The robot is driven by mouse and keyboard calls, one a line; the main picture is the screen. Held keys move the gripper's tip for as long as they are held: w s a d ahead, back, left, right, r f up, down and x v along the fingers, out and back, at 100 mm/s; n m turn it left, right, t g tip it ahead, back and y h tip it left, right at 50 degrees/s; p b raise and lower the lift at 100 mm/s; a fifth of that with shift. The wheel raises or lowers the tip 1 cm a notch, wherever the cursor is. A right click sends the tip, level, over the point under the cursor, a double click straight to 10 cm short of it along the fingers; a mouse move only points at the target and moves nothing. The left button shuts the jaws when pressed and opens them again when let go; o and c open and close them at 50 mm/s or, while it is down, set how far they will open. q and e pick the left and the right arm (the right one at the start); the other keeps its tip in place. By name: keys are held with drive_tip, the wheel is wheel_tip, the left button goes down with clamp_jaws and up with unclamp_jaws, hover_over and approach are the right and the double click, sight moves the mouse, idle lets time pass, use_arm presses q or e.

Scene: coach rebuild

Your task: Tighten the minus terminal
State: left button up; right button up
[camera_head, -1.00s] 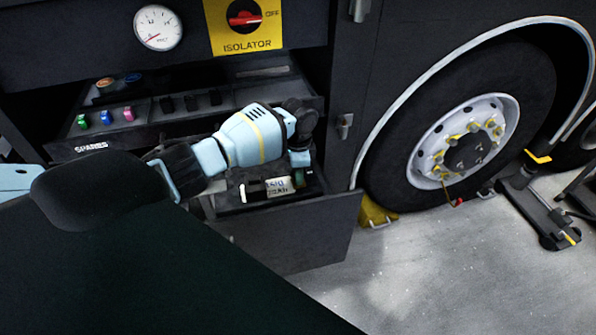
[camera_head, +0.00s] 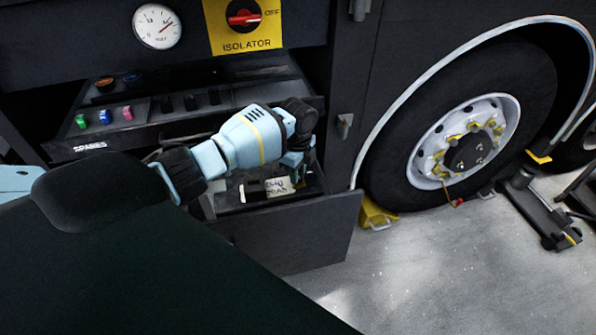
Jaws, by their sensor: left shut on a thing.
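My left gripper (camera_head: 298,172) points down over the right end of the battery in the pulled-out tray (camera_head: 300,240). It is shut on what appears to be the minus terminal, which the fingers and wrist mostly hide. The battery shows a pale label (camera_head: 277,187) with dark lettering, just left of the fingers. A small green part shows beside the fingers. I cannot make out the clamp or its bolt. My right gripper is not in view.
A volt gauge (camera_head: 157,27) and the red isolator switch (camera_head: 244,18) are above. A spares tray (camera_head: 150,125) with small coloured pieces lies behind my arm. A wheel (camera_head: 460,130), a yellow chock (camera_head: 376,213) and a jack (camera_head: 541,209) stand right.

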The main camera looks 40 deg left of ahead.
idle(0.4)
use_arm(q)
drive_tip(key=o, duration=1)
drive_tip(key=shift+c, duration=0.2)
drive_tip(key=shift+r+p, duration=0.4)
drive_tip(key=shift+r, duration=3.55)
